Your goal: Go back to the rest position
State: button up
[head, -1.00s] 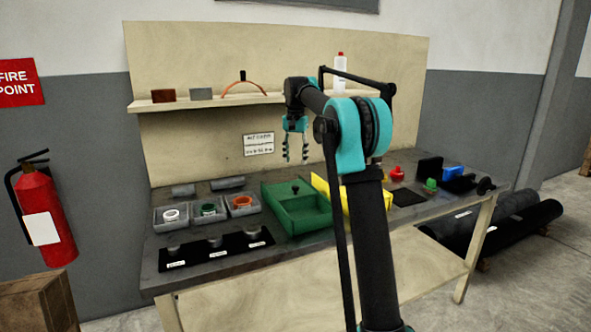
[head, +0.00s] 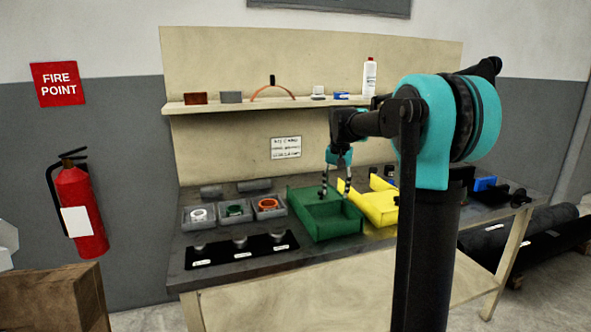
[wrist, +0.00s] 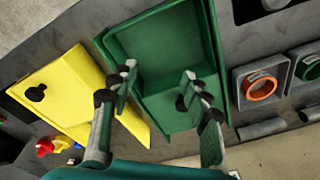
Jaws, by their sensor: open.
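My gripper (head: 336,187) is open and empty, pointing down over the green tray (head: 312,236) in the head view. In the wrist view its two fingers (wrist: 158,88) are spread apart above the green tray (wrist: 112,45), with nothing between them. My arm hides part of the bench's right side in the head view.
A yellow tray (head: 381,217) stands right of the green one. Several grey bins with rings (head: 235,219) and a black strip (head: 241,256) are at the left. A shelf (head: 225,105) with tools and a white bottle (head: 369,80) runs behind. A fire extinguisher (head: 80,212) hangs at the left.

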jog(key=s+d+f+n+t, duration=0.1)
jog(key=s+f, duration=0.6)
jog(key=s, duration=0.4)
jog(key=s+d+f+n+t, duration=0.1)
jog(key=s+d+f, duration=0.1)
jog(key=s+f, duration=0.5)
jog(key=s+d+f+n, duration=0.1)
jog(key=s+f, duration=0.6)
jog(key=s, duration=0.7)
jog(key=shift+s+d+f+n+t, duration=0.3)
jog(key=shift+s+f+t, duration=0.05)
jog(key=shift+s+t, duration=0.05)
